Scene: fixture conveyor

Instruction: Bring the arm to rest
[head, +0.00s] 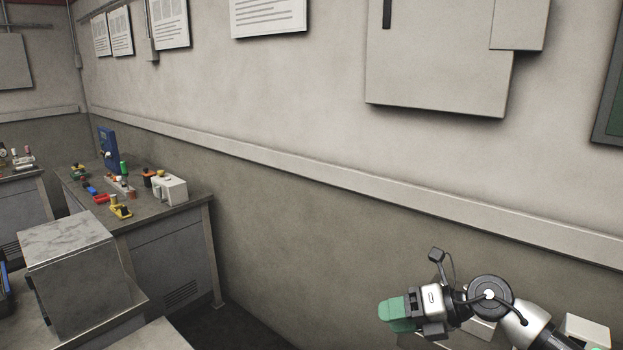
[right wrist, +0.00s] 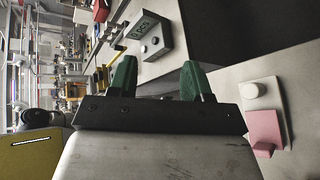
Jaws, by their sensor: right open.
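My right gripper (head: 397,314) is at the lower right of the head view, on my arm that comes in from the right edge. Its green fingers point left, in front of the bare wall. In the right wrist view the two green fingers (right wrist: 157,72) stand well apart, with nothing between them. My left gripper does not show in either view.
A workbench (head: 172,226) with several small coloured parts and a blue upright device (head: 108,148) stands at left. A grey metal box (head: 70,275) is nearer. The right wrist view shows a grey display box (right wrist: 150,38) and a pink block (right wrist: 265,132).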

